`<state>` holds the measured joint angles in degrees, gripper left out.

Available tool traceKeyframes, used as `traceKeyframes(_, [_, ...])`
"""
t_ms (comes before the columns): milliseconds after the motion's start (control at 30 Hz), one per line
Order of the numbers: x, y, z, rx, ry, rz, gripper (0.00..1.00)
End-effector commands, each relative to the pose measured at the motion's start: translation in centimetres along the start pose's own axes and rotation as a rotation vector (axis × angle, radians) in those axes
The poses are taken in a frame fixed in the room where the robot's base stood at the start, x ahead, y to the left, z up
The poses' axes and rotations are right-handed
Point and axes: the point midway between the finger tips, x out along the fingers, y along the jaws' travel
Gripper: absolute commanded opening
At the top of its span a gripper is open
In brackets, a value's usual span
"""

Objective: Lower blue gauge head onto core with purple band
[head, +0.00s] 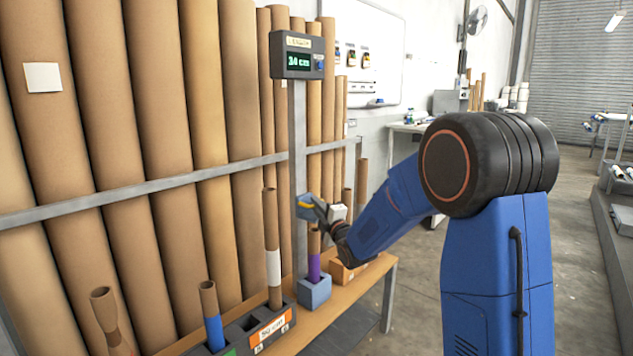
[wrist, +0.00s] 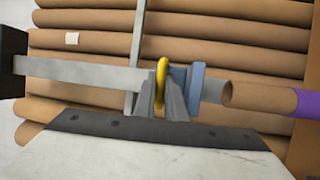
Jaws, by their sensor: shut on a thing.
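The blue gauge head (head: 305,208) is on the grey upright post (head: 298,130). My gripper (head: 318,209) is shut on its yellow handle, which shows in the wrist view (wrist: 161,76) between the fingers. The core with the purple band (head: 314,267) stands upright in a blue-grey block (head: 315,292) below the head. The fingers partly hide the head in the head view.
A display (head: 298,62) tops the post. A dark rack (head: 255,330) with several cores stands left of the block on the wooden bench (head: 375,272). An orange-brown box (head: 345,272) is to the right. Tall brown tubes (head: 150,100) lean behind a rail.

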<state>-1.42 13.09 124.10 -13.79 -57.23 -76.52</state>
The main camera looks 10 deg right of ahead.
Motion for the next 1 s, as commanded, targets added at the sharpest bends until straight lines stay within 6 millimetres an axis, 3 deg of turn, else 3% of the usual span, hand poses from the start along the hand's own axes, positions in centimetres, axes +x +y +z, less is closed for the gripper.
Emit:
traceKeyframes(100, [-0.3, -2.4, 0.2, 0.002, 0.000, -0.003, 0.00])
traceKeyframes(300, [-0.7, -4.4, 0.3, 0.000, 0.000, -0.001, 0.00])
traceKeyframes(767, [-0.9, -5.4, 0.3, 0.001, 0.001, -0.007, 0.00])
traceKeyframes(800, [-0.9, -5.4, 0.3, 0.001, 0.000, -0.008, 0.13])
traceKeyframes(833, [-0.9, -5.4, 0.3, 0.001, 0.000, -0.008, 0.18])
traceKeyframes(1000, [-0.9, -5.4, 0.3, 0.001, 0.000, -0.008, 0.18])
